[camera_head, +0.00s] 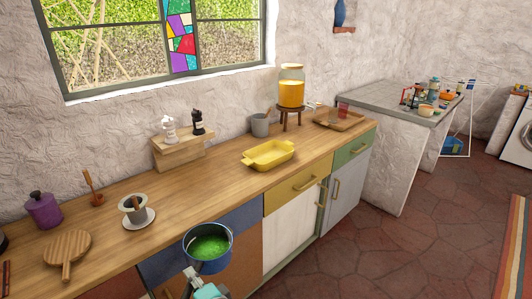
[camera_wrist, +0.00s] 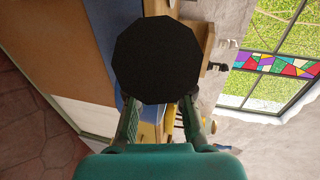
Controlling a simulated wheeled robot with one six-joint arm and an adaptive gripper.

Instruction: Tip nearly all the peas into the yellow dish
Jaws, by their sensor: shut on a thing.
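A dark blue pot (camera_head: 232,243) with bright green peas (camera_head: 210,246) inside is in the head view at the lower middle. It looks roughly upright, in front of the counter's front edge. My gripper (camera_head: 192,274) is shut on the pot at its near side. In the wrist view the dark underside of the pot (camera_wrist: 156,60) fills the middle, beyond the fingers of my gripper (camera_wrist: 160,106); the exact grip point is hidden. The yellow dish (camera_head: 268,154) stands on the counter, up and to the right of the pot, apart from it. No peas show in it.
The wooden counter (camera_head: 205,190) is clear between a cup on a saucer (camera_head: 138,217) and the dish. Behind stand a grinder rack (camera_head: 183,151), a grey mug (camera_head: 260,125) and a juice jar on a stand (camera_head: 291,88). A round board (camera_head: 68,247) lies left.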

